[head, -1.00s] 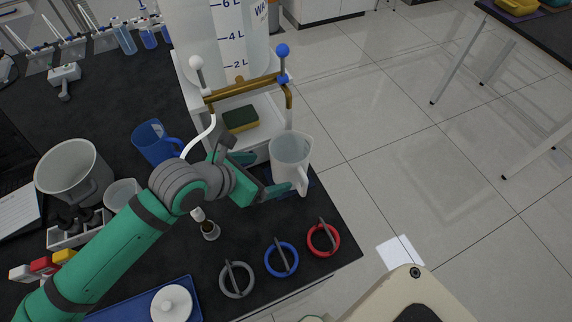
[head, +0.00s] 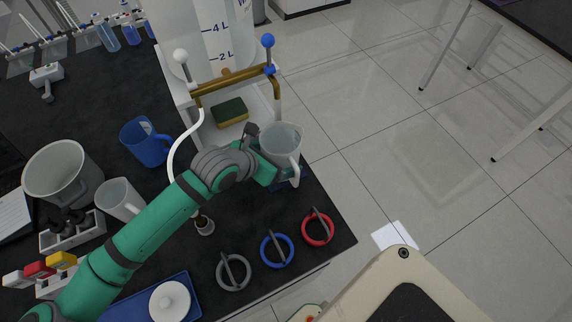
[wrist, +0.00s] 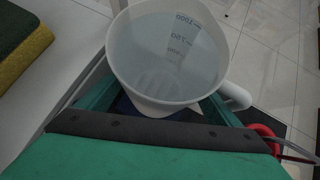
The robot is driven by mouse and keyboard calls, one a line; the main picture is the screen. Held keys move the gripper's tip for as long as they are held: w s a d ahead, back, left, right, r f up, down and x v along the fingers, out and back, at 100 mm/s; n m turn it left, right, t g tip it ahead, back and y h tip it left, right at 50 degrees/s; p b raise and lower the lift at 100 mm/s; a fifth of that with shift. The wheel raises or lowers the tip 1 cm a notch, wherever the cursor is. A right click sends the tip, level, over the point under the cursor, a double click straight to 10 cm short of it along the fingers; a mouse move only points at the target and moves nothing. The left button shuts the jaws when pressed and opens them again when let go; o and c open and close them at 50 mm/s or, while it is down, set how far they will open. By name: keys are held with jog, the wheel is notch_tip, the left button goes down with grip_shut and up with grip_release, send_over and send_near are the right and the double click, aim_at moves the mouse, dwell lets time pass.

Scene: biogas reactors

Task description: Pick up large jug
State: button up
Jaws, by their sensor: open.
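A large translucent white jug (head: 281,142) with a handle stands near the right edge of the black bench, by the foot of the big tank. In the wrist view the jug (wrist: 165,50) fills the upper middle. Volume marks show inside it, and its handle is at its right. My gripper (wrist: 158,98) is open, with one green finger on each side of the jug's lower body. Whether either finger touches the jug cannot be told. In the head view my gripper (head: 268,172) is at the jug's near side, its fingers mostly hidden.
A water tank with a brass pipe (head: 235,85) stands behind, with a sponge (head: 230,113) in its base. A blue jug (head: 146,142), a smaller clear jug (head: 120,200) and a grey bucket (head: 62,172) are to the left. Grey, blue and red rings (head: 318,228) lie in front.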

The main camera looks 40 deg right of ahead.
jog(key=shift+c, duration=0.5)
jog(key=c, duration=1.5)
jog(key=shift+c, duration=1.2)
jog(key=shift+r, duration=0.15)
